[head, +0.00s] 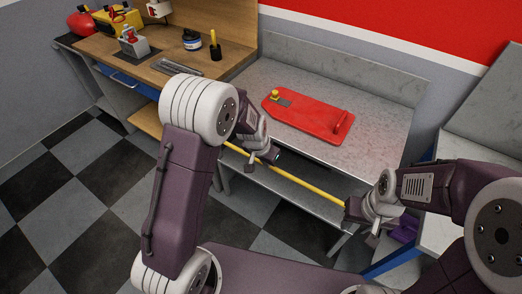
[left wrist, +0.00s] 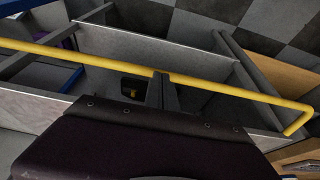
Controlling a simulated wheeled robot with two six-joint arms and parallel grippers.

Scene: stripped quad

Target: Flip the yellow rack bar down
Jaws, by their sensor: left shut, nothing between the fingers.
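The yellow rack bar (head: 300,190) runs along the front of the grey metal bench, below its top, slanting from upper left to lower right. In the left wrist view the yellow bar (left wrist: 220,85) crosses the whole picture and bends at its right end. My left gripper (head: 250,164) is at the left part of the bar. In the left wrist view its fingers (left wrist: 162,90) are shut with nothing between them, and their tips overlap the bar's edge; I cannot tell whether they touch. My right gripper (head: 368,225) is by the bar's right end; its fingers are unclear.
The grey bench (head: 385,130) holds a red board (head: 310,118). A wooden workbench (head: 185,60) with tools and containers stands at the left. A lower shelf (head: 295,188) lies under the grey bench. The checkered floor (head: 80,200) is clear at the left.

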